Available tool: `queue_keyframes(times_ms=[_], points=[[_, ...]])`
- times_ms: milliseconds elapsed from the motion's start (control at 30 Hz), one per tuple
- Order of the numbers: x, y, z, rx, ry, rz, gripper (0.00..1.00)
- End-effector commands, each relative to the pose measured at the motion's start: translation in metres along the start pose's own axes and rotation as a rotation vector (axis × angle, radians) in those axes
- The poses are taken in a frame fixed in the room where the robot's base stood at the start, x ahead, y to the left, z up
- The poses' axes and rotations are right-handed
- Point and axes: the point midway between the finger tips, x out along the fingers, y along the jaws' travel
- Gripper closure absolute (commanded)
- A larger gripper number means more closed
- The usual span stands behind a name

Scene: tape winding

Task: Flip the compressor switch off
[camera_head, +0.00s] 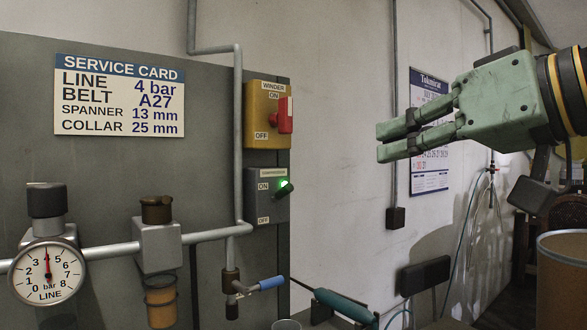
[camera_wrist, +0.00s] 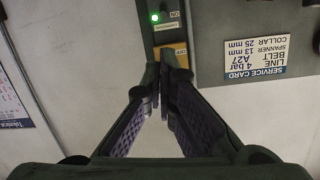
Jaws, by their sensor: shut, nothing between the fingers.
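The compressor switch (camera_head: 268,197) is a grey box on the panel's right edge, marked ON at the top and OFF at the bottom. Its dark lever (camera_head: 286,189) sits at the ON end, beside a lit green lamp. In the wrist view, the box (camera_wrist: 168,20) appears upside down at the top, with the green lamp glowing; the lever is not clear there. My gripper (camera_head: 380,143) is shut and empty, to the right of the switch and a little higher, apart from it. In the wrist view, my fingertips (camera_wrist: 165,88) overlap the winder switch below the compressor label.
The yellow winder switch (camera_head: 266,115) with a red lever is just above the compressor switch. A vertical pipe (camera_head: 238,140) runs left of both. A gauge (camera_head: 47,272) and a blue-handled valve (camera_head: 262,285) are lower. The pale wall between panel and gripper is clear.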

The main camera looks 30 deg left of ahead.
Motion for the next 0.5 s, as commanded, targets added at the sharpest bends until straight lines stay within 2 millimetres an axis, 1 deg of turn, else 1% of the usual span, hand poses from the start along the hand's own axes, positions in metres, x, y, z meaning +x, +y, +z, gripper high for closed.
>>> queue_keyframes(times_ms=[167, 267, 367, 500], points=[[0.006, 0.000, 0.000, -0.001, -0.001, -0.001, 1.00], [0.018, 0.000, -0.001, -0.002, -0.001, -0.001, 1.00], [0.037, 0.000, -0.001, -0.002, -0.002, -0.001, 1.00], [0.067, 0.000, -0.002, -0.001, -0.002, 0.000, 1.00]])
